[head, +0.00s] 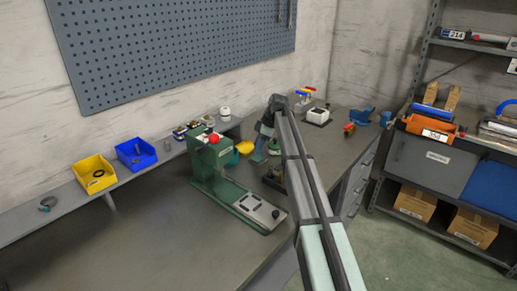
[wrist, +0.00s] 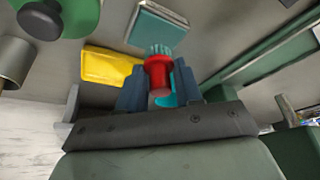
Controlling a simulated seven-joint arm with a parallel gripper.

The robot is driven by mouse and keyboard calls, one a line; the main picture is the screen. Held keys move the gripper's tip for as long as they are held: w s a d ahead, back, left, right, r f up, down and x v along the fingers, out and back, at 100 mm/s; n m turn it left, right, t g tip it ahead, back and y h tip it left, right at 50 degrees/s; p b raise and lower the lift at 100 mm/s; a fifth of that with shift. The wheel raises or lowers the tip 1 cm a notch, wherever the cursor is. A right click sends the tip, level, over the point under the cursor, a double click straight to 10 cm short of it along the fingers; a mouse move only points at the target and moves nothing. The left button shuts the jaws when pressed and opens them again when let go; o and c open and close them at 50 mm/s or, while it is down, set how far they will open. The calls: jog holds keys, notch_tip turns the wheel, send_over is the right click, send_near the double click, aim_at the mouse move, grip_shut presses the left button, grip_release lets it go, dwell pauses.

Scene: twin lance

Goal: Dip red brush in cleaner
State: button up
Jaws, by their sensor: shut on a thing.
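My gripper (wrist: 158,80) is shut on the red brush (wrist: 158,68), seen between its two blue-grey fingers in the wrist view. The brush's teal bristles (wrist: 160,50) point toward the top of that picture, close to the edge of a teal square block or box (wrist: 157,24). I cannot tell whether they touch. In the head view my gripper (head: 262,143) is low over the bench behind the green press, and the brush cannot be made out. A green round container with a dark knob (wrist: 58,18) shows at the wrist view's top left; no label identifies the cleaner.
A green press (head: 215,170) with a red ball stands left of my gripper. A yellow piece (wrist: 112,66) lies beside the brush in the wrist view. Yellow (head: 94,173) and blue (head: 136,154) bins stand on the left ledge. The bench's front left is clear.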

jog(key=shift+r, duration=2.1)
